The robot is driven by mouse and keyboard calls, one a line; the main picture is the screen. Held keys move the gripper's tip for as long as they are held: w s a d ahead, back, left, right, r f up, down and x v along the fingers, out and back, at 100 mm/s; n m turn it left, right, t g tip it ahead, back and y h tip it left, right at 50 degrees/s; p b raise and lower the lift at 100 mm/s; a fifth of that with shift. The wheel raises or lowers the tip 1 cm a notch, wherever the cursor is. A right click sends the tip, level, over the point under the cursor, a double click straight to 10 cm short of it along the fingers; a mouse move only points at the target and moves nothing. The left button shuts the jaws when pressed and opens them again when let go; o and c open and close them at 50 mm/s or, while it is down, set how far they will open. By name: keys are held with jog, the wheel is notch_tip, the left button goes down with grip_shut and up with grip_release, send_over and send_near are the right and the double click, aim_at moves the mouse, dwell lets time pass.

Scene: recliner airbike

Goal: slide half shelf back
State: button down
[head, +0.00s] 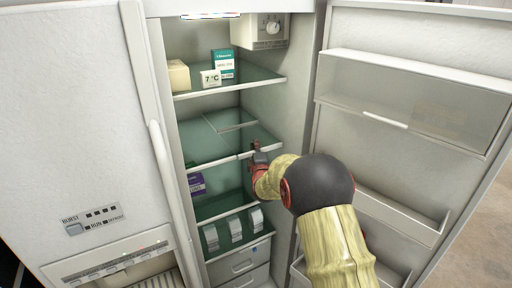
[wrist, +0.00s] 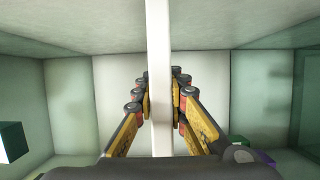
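The middle glass shelf (head: 207,163) with a white front edge sits inside the open fridge. A break shows in its front edge near the right part, and a smaller glass panel outline (head: 236,128) shows farther back in it. I cannot tell for certain which part is the half shelf. My gripper (head: 256,154) is at the right part of the front edge. In the wrist view, a white shelf edge (wrist: 159,45) runs between my two fingers (wrist: 161,78). The fingertips sit against both sides of it and look closed on it.
The upper shelf (head: 225,86) holds a block (head: 178,75), a teal box (head: 223,64) and a 7 °C sign (head: 211,78). A purple box (head: 196,184) stands lower left. The open right door (head: 340,150) with its bins is close beside my arm.

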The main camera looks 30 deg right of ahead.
jog(key=c, duration=2.1)
grip_release()
jog(key=shift+f, duration=0.4)
jog(key=o, duration=0.3)
jog(key=shift+r, duration=0.2)
jog(key=shift+o, duration=0.2)
jog(key=v, duration=1.2)
jog(key=shift+d, duration=0.1)
